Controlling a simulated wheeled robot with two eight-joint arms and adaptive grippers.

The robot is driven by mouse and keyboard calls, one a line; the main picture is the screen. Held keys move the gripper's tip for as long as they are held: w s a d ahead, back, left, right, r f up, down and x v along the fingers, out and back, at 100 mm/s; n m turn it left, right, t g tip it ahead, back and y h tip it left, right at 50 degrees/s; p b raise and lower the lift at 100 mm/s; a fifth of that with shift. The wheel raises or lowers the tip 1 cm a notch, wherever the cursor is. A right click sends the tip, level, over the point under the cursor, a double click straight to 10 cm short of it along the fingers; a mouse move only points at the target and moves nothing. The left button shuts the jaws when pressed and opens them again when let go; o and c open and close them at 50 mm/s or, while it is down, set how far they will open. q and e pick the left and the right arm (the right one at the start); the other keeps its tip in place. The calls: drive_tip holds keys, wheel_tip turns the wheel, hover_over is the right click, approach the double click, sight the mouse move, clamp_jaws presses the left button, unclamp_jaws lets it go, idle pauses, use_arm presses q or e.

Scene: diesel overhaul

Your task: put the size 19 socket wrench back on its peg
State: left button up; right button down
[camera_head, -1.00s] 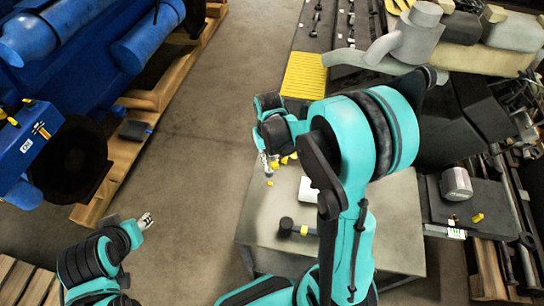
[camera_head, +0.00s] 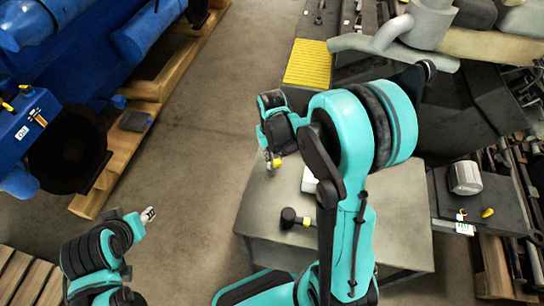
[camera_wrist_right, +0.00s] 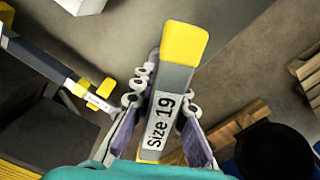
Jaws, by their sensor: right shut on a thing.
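My right gripper (camera_wrist_right: 160,120) is shut on the size 19 socket wrench (camera_wrist_right: 173,80), a grey handle with a yellow end and a white "Size 19" label, between its two fingers in the right wrist view. In the head view this gripper (camera_head: 272,156) is over the left side of the grey table (camera_head: 262,205), with a small yellow part of the wrench (camera_head: 277,162) showing beside it. The rest of the wrench is hidden there. My left gripper (camera_head: 148,214) is over bare floor at the lower left, too small to read. I cannot make out the peg.
A dark bench (camera_head: 445,205) at right carries a metal cylinder (camera_head: 465,177). A yellow ribbed mat (camera_head: 308,63) is behind. A blue engine (camera_head: 60,50) stands at left; the floor between is clear.

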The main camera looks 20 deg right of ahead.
drive_tip(key=shift+f, duration=0.15)
drive_tip(key=shift+f+b, duration=1.05)
drive_tip(key=c, duration=0.9)
unclamp_jaws()
drive_tip(key=shift+r, duration=0.15)
wheel_tip(320, 180, up, 9)
drive_tip(key=p, duration=0.6)
drive_tip(key=shift+p, duration=0.4)
